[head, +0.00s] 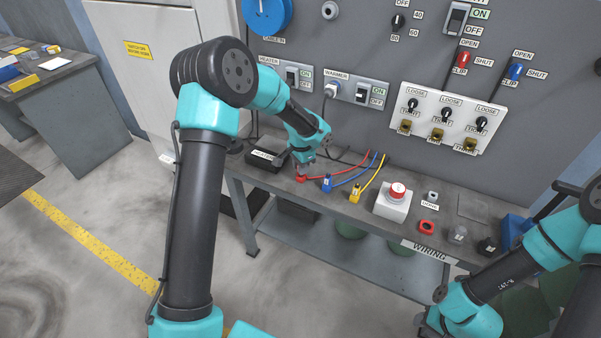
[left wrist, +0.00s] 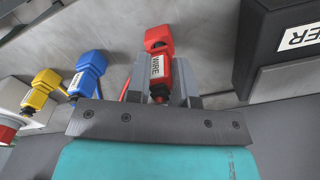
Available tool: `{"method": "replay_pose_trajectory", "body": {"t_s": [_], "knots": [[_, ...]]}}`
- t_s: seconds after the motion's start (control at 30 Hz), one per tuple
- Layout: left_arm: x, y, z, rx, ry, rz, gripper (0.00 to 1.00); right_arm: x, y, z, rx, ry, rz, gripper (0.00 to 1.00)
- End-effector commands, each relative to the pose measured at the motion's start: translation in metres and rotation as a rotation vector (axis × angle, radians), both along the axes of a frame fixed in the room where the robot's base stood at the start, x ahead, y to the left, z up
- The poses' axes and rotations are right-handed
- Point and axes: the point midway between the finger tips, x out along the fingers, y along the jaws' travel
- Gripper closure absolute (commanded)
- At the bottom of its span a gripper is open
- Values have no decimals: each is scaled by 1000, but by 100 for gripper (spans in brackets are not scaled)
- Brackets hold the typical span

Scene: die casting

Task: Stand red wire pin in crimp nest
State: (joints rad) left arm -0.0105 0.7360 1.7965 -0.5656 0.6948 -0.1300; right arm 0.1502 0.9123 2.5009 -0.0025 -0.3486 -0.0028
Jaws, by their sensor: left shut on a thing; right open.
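The red wire pin (head: 301,178) is at the back-left of the bench, its red wire running up to the right. My left gripper (head: 304,163) is above it, pointing down. In the left wrist view the red pin (left wrist: 158,66), with a white WIRE label, sits between the grey fingers of my left gripper (left wrist: 160,88), which is shut on it. I cannot tell whether the pin touches the bench. My right gripper (head: 428,318) is only partly in view at the lower right, away from the pins, holding nothing that I can see. I cannot pick out the crimp nest with certainty.
A white box with a red button (head: 393,202) and a red ring (head: 428,227) are further right on the bench.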

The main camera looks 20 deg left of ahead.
Motion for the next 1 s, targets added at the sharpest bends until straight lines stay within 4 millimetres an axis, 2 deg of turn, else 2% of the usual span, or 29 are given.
{"method": "replay_pose_trajectory", "body": {"t_s": [0.7, 1.0], "knots": [[0, 0, 27, 0, 0, 0, 100, 0, 0, 0, 0, 0, 0, 57], [0, 0, 29, 0, 0, 0, 100, 0, 0, 0, 0, 0, 0, 57]]}}
